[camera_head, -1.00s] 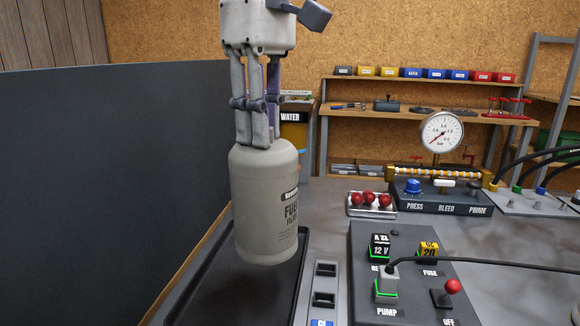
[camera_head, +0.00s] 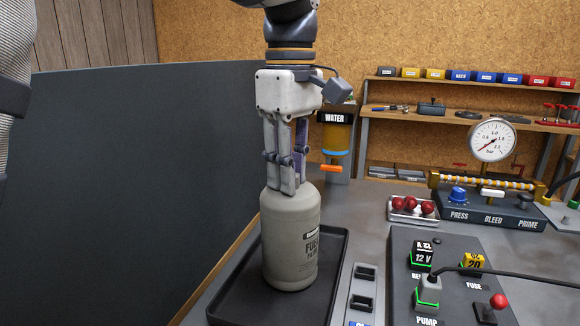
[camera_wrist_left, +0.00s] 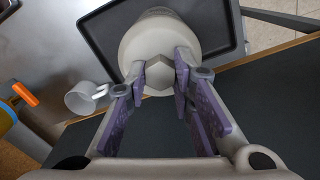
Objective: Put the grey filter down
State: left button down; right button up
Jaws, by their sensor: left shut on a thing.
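The grey filter (camera_head: 290,240) is a beige-grey canister with dark lettering, and it is upright in the head view. It is over the black tray (camera_head: 232,304), its base at or very near the tray floor; I cannot tell whether it touches. My left gripper (camera_head: 286,186) points down and is shut on the filter's top. In the left wrist view the fingers (camera_wrist_left: 160,78) close on the hexagonal top of the filter (camera_wrist_left: 140,40), with the tray (camera_wrist_left: 100,38) behind it. My right gripper is not in view.
A dark panel (camera_head: 130,170) stands left of the tray. A control box (camera_head: 450,255) with plugs, a fuse and a red-knobbed lever is to the right. A water filter (camera_head: 336,135) stands behind. A white cup (camera_wrist_left: 85,97) shows in the left wrist view.

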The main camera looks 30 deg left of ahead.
pick_arm(q)
jog(key=c, duration=1.4)
grip_release()
notch_tip(320, 180, up, 12)
jog(key=shift+r+b, duration=0.15)
jog(key=shift+b, duration=0.25)
